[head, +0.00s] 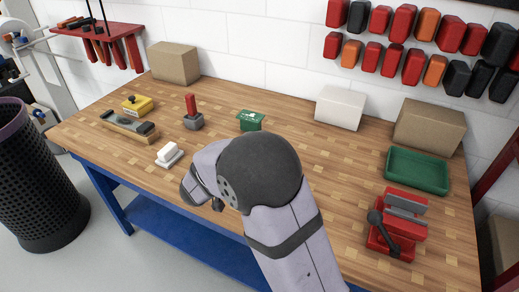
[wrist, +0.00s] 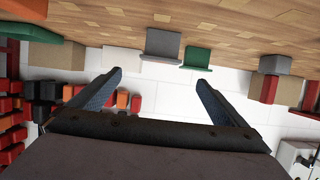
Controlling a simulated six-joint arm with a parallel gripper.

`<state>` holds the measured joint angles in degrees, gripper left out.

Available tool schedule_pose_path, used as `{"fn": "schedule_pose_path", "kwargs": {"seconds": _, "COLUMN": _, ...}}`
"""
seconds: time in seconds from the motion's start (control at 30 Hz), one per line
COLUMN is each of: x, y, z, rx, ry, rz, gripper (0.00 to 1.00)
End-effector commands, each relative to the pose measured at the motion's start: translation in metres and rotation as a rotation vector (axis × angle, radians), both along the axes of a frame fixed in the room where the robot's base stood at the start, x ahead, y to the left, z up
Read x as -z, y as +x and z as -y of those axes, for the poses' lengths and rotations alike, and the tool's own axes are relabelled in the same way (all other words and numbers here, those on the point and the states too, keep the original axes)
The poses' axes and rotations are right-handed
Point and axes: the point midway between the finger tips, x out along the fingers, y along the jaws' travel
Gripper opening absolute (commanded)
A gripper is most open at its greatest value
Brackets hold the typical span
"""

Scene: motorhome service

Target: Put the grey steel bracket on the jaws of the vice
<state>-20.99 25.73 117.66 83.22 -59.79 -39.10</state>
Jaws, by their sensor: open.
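A grey L-shaped piece (wrist: 163,43), which looks like the steel bracket, stands on the workbench in the wrist view, beside the green box (wrist: 197,57). I cannot make it out in the head view, where my arm covers part of the bench. The red vice (head: 394,240) stands at the right of the bench in the head view, with grey jaws (head: 405,210) and a dark handle. My gripper (wrist: 160,78) is open in the wrist view, with nothing between its fingers. It is apart from the grey piece. In the head view the fingers are mostly hidden.
The green tray (head: 417,171) and a cardboard box (head: 430,125) stand behind the vice. A white box (head: 340,107) is at the back. A white block (head: 168,150), a red-handled tool (head: 192,112) and a yellow item (head: 137,106) stand at the left. The bench left of the vice looks clear.

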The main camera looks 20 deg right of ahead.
Motion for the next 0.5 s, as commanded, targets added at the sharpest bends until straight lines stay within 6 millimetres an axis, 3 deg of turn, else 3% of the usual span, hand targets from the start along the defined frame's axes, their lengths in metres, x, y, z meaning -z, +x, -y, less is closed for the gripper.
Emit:
{"fn": "schedule_pose_path", "kwargs": {"seconds": 0.23, "x": 0.001, "y": 0.004, "z": 0.003, "rx": 0.001, "ry": 0.002, "rz": -0.002, "gripper": 0.97}}
{"fn": "schedule_pose_path", "kwargs": {"seconds": 0.5, "x": 0.021, "y": 0.041, "z": 0.037, "rx": 0.005, "ry": 0.025, "rz": -0.027, "gripper": 0.97}}
